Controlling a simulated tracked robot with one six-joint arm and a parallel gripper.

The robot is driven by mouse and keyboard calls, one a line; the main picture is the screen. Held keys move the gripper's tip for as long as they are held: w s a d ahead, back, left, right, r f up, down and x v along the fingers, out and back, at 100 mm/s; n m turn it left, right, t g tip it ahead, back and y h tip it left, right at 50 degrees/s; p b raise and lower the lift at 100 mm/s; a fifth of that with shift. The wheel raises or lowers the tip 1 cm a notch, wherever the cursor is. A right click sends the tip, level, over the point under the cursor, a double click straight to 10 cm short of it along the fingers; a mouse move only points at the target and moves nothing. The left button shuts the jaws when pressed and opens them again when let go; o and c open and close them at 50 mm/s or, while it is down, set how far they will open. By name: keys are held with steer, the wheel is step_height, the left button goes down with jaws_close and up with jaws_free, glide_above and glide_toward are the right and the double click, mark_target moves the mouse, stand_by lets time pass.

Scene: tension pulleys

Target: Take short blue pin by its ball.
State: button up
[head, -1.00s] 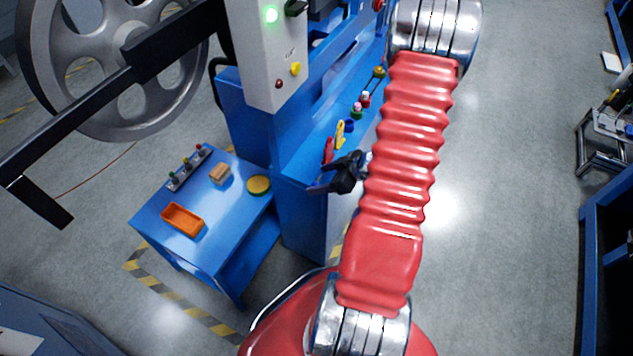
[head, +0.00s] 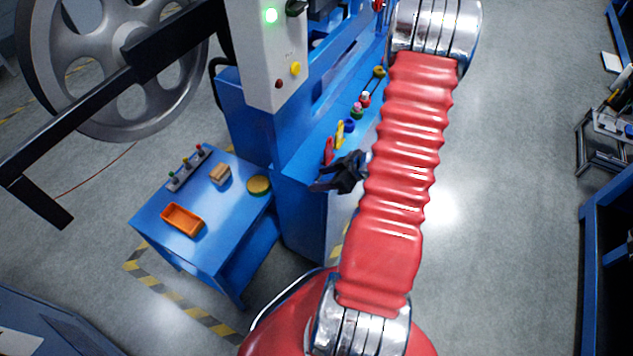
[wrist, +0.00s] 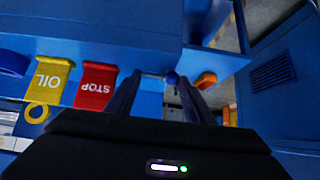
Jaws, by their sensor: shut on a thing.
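My gripper (wrist: 160,77) shows in the wrist view with its two dark fingers at the front edge of the blue bench. A short pin with a blue ball (wrist: 172,78) shows between the fingertips, with the ball close to the right finger. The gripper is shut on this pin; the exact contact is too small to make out. In the head view my gripper (head: 328,176) is beside the bench edge, and the pin cannot be made out there.
The lower blue table (head: 225,238) holds an orange tray (head: 183,220), a yellow disc (head: 258,185), a wooden block (head: 220,174) and a rack of pins (head: 188,168).

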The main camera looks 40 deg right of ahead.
steer(key=shift+c, duration=0.5)
steer(key=shift+r, duration=0.1)
step_height(320, 180, up, 10)
stand_by(0.4)
steer(key=shift+w, duration=0.1)
stand_by(0.7)
